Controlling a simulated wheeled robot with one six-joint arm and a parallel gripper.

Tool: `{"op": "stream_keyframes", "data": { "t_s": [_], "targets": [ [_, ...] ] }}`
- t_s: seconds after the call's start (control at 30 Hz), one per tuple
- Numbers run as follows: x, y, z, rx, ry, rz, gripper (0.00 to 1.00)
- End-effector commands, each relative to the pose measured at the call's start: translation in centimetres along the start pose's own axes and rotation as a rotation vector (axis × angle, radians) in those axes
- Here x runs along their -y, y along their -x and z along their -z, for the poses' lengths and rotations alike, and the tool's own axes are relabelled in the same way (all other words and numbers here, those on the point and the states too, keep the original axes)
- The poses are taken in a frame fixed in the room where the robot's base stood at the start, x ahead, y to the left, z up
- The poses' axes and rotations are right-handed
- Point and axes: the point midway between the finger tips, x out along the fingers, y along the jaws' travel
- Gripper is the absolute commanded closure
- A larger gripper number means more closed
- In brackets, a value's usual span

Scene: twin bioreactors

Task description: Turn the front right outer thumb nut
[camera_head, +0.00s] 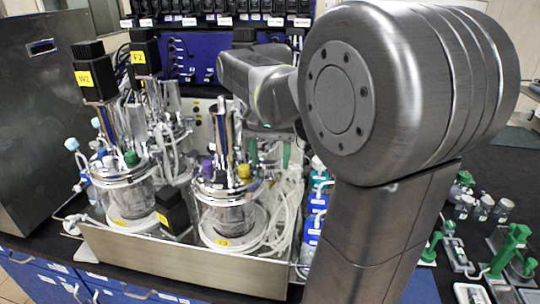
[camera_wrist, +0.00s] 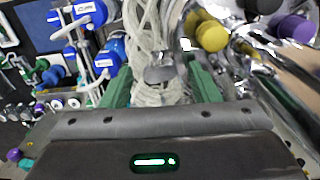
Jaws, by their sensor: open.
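In the wrist view my gripper (camera_wrist: 158,72) is open, with one green finger on each side. A small grey metal piece (camera_wrist: 160,74), which looks like a thumb nut, shows between the fingers with gaps on both sides. I cannot tell its depth relative to the fingertips. In the head view the front right vessel (camera_head: 225,214) stands in the metal tray, with a yellow cap (camera_head: 244,170) and a purple cap (camera_head: 208,169) on its lid. My arm reaches over the vessel's right side, and its links hide much of the gripper. The thumb nut is too small to make out there.
Clear tubing (camera_head: 278,228) is bundled right of the vessel, inside the tray (camera_head: 185,262). Blue-capped bottles (camera_head: 314,205) stand right of it. The left vessel (camera_head: 130,195) is close by. In the wrist view the yellow cap (camera_wrist: 211,36) is near the right finger.

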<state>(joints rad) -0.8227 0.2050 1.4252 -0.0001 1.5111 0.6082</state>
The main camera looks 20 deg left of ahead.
Motion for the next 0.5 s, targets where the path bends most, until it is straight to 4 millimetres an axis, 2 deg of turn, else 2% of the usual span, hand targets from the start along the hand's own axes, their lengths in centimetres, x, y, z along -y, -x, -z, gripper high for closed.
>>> {"op": "stream_keyframes", "data": {
  "t_s": [0.03,0.23,0.5],
  "targets": [
    [0.00,0.00,0.00,0.000,0.000,0.000,0.48],
    [0.01,0.02,0.00,0.000,0.000,0.000,0.88],
    [0.01,0.04,0.00,0.000,0.019,0.000,0.89]
  ]
}}
